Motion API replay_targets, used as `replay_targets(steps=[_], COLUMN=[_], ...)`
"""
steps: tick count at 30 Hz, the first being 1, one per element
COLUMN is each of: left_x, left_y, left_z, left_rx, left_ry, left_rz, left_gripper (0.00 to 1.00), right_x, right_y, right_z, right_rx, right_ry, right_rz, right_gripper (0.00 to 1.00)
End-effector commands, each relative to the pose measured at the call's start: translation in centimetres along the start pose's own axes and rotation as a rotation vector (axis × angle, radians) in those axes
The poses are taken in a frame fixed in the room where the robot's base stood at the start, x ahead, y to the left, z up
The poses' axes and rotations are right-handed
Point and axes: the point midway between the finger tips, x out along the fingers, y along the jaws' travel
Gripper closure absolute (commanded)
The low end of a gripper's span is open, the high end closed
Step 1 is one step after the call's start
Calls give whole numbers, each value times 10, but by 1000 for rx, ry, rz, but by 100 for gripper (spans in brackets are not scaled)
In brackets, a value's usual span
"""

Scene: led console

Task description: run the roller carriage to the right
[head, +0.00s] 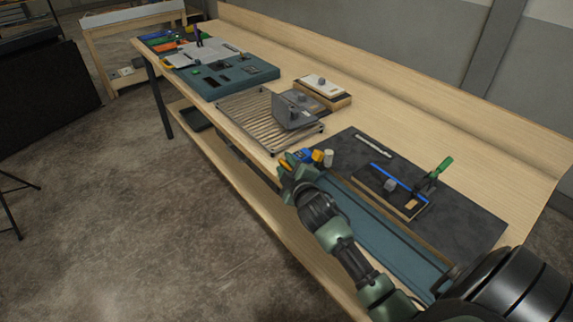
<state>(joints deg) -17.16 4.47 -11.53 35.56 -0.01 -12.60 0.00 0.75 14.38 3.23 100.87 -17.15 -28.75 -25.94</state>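What looks like the roller carriage is a grey metal plate with a round knob (294,108). It sits tilted on a slatted roller bed (246,115), over the bed's right part. The rollers to its left are bare. My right gripper (291,164) is at the front edge of the bench, below and in front of the carriage and apart from it. Its fingers are small and merge with coloured pieces behind them, so I cannot tell whether it is open or shut. My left gripper is not in view.
A white block with a knob on a wooden base (322,88) stands behind the carriage. A teal console (243,80) is to the left. A dark mat (460,222) with a blue-railed slider board (400,188) and green handle is to the right. Small blue and yellow pieces (317,156) are beside my gripper.

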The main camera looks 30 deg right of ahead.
Motion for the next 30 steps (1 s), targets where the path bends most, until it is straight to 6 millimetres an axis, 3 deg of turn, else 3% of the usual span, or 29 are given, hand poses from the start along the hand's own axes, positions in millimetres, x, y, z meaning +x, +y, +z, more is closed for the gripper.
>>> replay_targets(steps=[5,9,30], left_x=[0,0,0], left_y=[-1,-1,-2], left_z=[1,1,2], left_rx=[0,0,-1], left_ry=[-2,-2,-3], left_rz=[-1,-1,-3], left_gripper=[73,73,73], right_x=[0,0,0], right_y=[0,0,4], right_z=[0,0,-1], right_rx=[0,0,-3], right_ry=[0,0,3], right_rz=[0,1,8], right_gripper=[66,100,100])
